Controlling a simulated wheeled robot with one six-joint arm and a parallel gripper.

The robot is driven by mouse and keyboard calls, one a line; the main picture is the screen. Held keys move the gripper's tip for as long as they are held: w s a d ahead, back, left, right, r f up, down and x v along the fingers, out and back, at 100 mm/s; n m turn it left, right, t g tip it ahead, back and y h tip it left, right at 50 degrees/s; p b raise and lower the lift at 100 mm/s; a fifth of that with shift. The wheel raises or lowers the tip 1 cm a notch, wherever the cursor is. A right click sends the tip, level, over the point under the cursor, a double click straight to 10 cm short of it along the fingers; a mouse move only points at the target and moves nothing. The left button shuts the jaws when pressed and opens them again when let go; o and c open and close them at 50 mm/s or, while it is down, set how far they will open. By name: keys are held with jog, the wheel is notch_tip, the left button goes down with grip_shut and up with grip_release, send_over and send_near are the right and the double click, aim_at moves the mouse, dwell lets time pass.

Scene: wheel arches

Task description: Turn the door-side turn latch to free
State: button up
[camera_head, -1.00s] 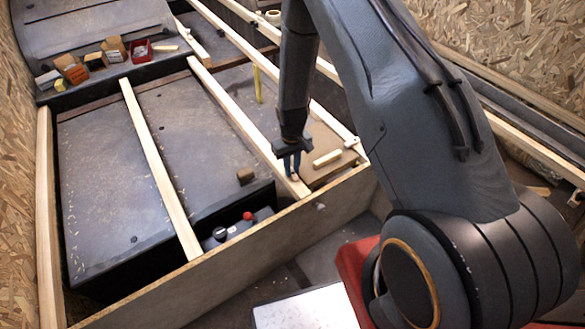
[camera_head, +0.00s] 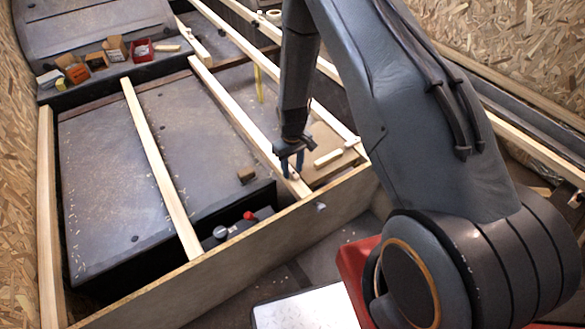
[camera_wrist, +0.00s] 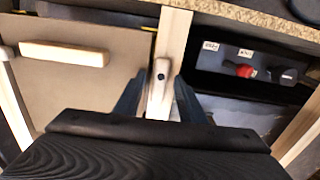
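The pale wooden turn latch (camera_wrist: 159,92) with a dark screw head lies lengthwise along a pale wooden rail (camera_wrist: 174,35) in the wrist view. My gripper (camera_wrist: 161,84) has one finger on each side of it, apart, with a narrow gap to the latch visible on both sides. In the head view my gripper (camera_head: 291,170) is open over the rail's front end, near the front board, and largely hides the latch there. A brown panel (camera_head: 325,140) with a pale wooden batten (camera_head: 328,158) lies right of this rail.
A second latch (camera_head: 352,142) sits on the rail farther right. The front board (camera_head: 240,243) runs close by. Small boxes (camera_head: 75,69) stand at the back left.

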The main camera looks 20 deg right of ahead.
jog(key=shift+r, duration=3.9)
notch_tip(320, 180, up, 22)
jog(key=m+p, duration=0.2)
jog(key=p, duration=0.2)
send_over(292, 171)
jog(key=s, duration=1.1)
jog(key=s+d+r+m+p, duration=0.1)
jog(key=s+r+m+p, duration=0.1)
jog(key=s+r, duration=0.9)
jog(key=s+p, duration=0.1)
jog(key=s, duration=0.3)
jog(key=shift+d+r, duration=0.15)
jog(key=shift+r, duration=0.1)
jog(key=shift+c, duration=0.6)
